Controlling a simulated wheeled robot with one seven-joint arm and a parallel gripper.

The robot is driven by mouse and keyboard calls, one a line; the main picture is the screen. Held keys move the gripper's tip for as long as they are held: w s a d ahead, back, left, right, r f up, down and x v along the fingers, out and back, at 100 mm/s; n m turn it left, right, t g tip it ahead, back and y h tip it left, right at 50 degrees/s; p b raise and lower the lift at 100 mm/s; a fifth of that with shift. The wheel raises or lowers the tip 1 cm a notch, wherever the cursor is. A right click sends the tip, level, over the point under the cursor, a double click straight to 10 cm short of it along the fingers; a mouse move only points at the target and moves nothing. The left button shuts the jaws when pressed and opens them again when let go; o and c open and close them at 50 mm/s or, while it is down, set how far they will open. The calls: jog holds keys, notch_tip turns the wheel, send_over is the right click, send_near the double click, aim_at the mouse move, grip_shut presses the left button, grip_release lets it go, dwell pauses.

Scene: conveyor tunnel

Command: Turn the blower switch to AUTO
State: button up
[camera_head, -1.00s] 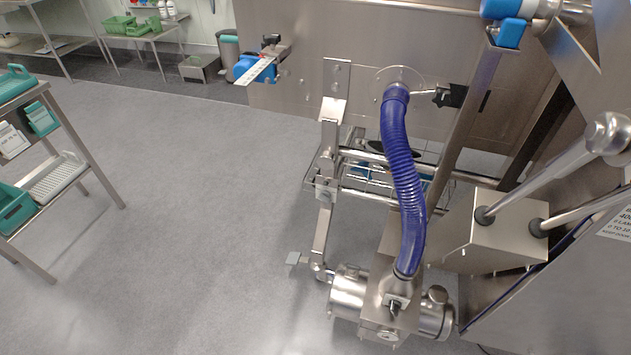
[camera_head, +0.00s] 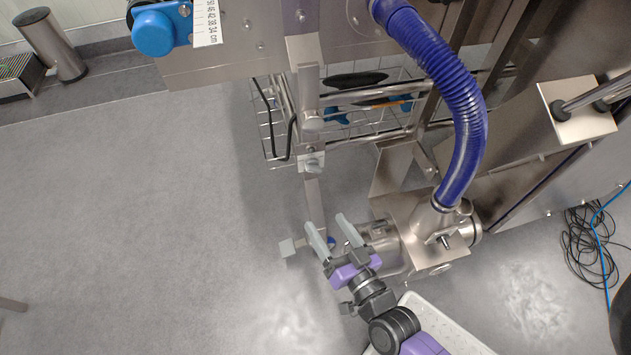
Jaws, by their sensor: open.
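The blower (camera_head: 405,225) is a shiny metal motor and housing low at the machine's side, with a ribbed blue hose (camera_head: 465,110) rising from it. A small knob (camera_head: 446,240) sits on the housing's face; I cannot tell whether it is the blower switch, and no AUTO marking is readable. My gripper (camera_head: 325,221), purple with two pale fingers, is open and empty. In the picture it lies just left of the blower's motor end; whether it touches anything is unclear. A small blue spot shows beside the fingers, partly hidden.
A wire basket (camera_head: 270,130) hangs behind. A blue knob (camera_head: 153,33) is at upper left. Black cables (camera_head: 590,262) lie at right.

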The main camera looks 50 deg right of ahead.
aim_at(315, 172)
jog(key=shift+w+d+f+m+g+h+b, duration=0.15)
jog(key=shift+w+d+f+m+h+b, duration=0.7)
jog(key=shift+w+d+f, duration=1.25)
jog(key=shift+w+d+f+m+g+h+b, duration=0.2)
jog(key=shift+w+d+f+m+h+b, duration=0.6)
jog(key=shift+w+d, duration=2.35)
jog(key=shift+w+d+f+m+g+h+b, duration=0.2)
jog(key=shift+w+d+f+m+b, duration=0.25)
jog(key=shift+w+d+f+b, duration=2)
jog(key=shift+w+a+r+p, duration=0.4)
jog(key=shift+w+r+p, duration=0.4)
jog(key=shift+p, duration=0.4)
jog(key=c, duration=1.4)
jog(key=shift+o, duration=0.2)
jog(key=shift+f, duration=0.1)
jog(key=shift+m, duration=0.5)
jog(key=m+b, duration=0.2)
jog(key=m, duration=0.8)
jog(key=shift+m, duration=0.3)
